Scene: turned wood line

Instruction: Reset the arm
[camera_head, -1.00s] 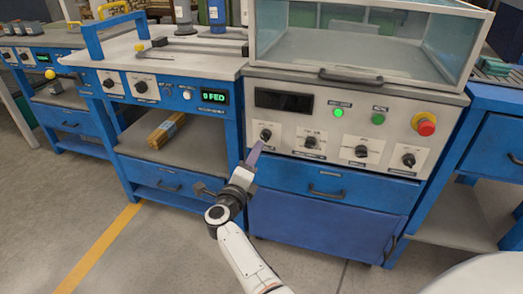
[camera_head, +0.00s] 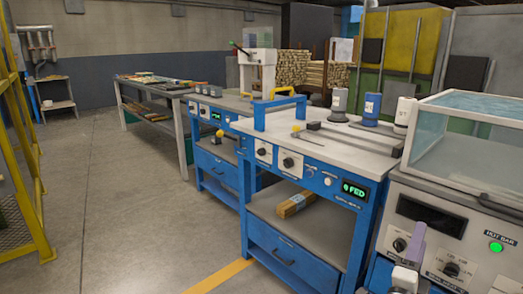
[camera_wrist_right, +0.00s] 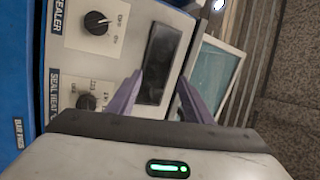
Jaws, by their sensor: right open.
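My right gripper (camera_head: 416,240) shows at the bottom right of the head view, its purple finger in front of the sealer's control panel. In the right wrist view my right gripper (camera_wrist_right: 158,102) has its two purple fingers spread apart with nothing between them. Behind them are the sealer panel (camera_wrist_right: 77,60), a dark display (camera_wrist_right: 160,62) and black knobs (camera_wrist_right: 96,22). In the head view the sealer panel (camera_head: 433,232) also has a dark display and a lit green button (camera_head: 496,247). Most of my right arm is out of the frame. My left gripper does not show.
A clear-walled box (camera_head: 470,130) tops the sealer. Left of it stands a blue bench (camera_head: 310,258) with a "FED" display (camera_head: 355,190), a blue handle frame and several bottles. More benches run back to the left. The concrete floor (camera_head: 110,225) is open at left.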

